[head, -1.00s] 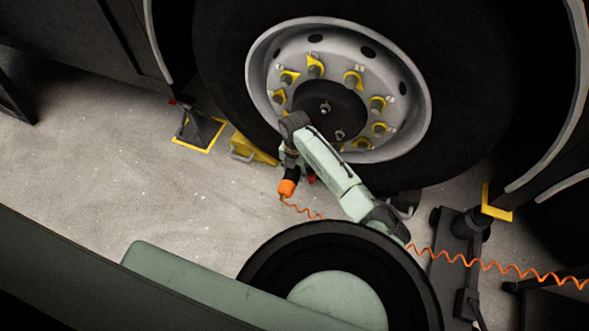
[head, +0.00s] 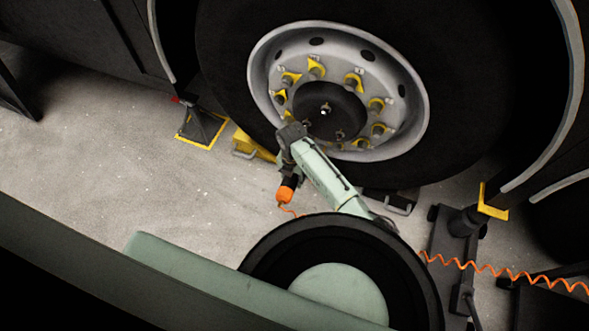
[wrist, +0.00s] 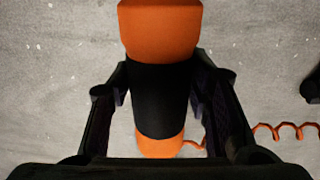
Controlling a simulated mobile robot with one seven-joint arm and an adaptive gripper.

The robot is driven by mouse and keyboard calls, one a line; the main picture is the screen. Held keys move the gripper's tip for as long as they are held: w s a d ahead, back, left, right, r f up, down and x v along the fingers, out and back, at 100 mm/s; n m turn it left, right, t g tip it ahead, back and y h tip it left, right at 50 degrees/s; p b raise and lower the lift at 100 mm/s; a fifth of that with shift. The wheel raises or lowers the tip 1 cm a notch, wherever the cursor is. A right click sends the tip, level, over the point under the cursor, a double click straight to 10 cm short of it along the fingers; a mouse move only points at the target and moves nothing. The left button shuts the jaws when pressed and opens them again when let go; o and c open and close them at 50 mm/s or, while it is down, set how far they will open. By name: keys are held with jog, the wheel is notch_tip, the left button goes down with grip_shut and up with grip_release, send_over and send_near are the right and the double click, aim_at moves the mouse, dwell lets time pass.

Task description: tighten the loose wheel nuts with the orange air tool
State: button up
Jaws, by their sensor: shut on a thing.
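The orange air tool (head: 286,194) hangs below the end of my arm in the head view, left of the wheel's lower rim. In the wrist view the tool (wrist: 161,30) has orange ends and a black middle. My gripper (wrist: 161,92) is shut on this black middle, one finger on each side. The wheel (head: 268,103) has a pale rim, a dark hub and a ring of wheel nuts with yellow pointers (head: 354,82). Which nuts are loose is too small to tell. My arm hides the lower left nuts. The tool is apart from the nuts.
A coiled orange hose (head: 500,271) runs along the floor at right. A yellow chock (head: 245,143) sits by the tyre, and a dark stand (head: 203,128) is left of it. A dark jack (head: 454,235) stands at right. Bare floor (head: 130,190) lies at left.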

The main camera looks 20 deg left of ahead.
aim_at(288, 182)
jog(key=shift+s+a+r+p, duration=0.15)
jog(key=shift+s+p, duration=0.95)
jog(key=shift+s, duration=0.55)
